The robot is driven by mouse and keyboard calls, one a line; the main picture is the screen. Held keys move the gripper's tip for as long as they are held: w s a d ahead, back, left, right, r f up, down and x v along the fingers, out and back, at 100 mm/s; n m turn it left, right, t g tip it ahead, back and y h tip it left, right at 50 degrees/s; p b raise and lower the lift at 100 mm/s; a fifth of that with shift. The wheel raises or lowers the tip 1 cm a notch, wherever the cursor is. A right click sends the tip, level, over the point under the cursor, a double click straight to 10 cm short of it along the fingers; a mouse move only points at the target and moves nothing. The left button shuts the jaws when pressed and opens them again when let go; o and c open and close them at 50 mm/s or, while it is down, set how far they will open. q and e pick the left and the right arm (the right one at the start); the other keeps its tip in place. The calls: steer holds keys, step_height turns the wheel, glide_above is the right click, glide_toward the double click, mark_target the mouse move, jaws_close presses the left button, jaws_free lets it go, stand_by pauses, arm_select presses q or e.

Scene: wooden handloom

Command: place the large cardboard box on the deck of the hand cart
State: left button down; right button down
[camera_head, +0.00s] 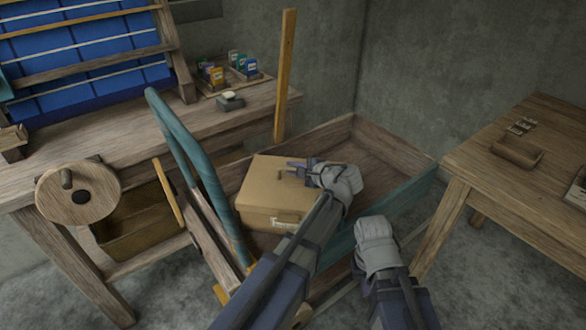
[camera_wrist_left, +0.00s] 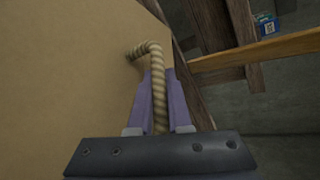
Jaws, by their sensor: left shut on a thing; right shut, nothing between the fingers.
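The large cardboard box (camera_head: 262,190) is tan and sits within the outline of the hand cart, near its teal push handle (camera_head: 190,150). I cannot tell whether its underside touches the deck. The cart's deck (camera_head: 372,172) shows bare wood at the back right, with low wooden sides. My left gripper (camera_head: 296,171) is at the box's top, shut on its rope handle. The left wrist view shows the rope (camera_wrist_left: 157,75) between the purple fingers (camera_wrist_left: 160,95), beside the tan box face (camera_wrist_left: 70,70). My right gripper (camera_head: 376,232) is shut and empty, right of the cart's near side; its fingertips are hard to see.
A wooden loom bench (camera_head: 150,128) with a round wooden wheel (camera_head: 80,192) stands left. A tray of small coloured packets (camera_head: 232,75) is on it. An upright wooden post (camera_head: 285,75) rises behind the box. A wooden table (camera_head: 510,190) with a small tray stands right.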

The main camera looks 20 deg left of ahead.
arm_select(q)
steer(key=shift+f, duration=0.3)
arm_select(e)
steer(key=shift+f, duration=0.3)
arm_select(q)
steer(key=c, duration=0.8)
jaws_free()
steer(key=shift+s+r, duration=0.1)
arm_select(e)
steer(key=shift+r, duration=0.15)
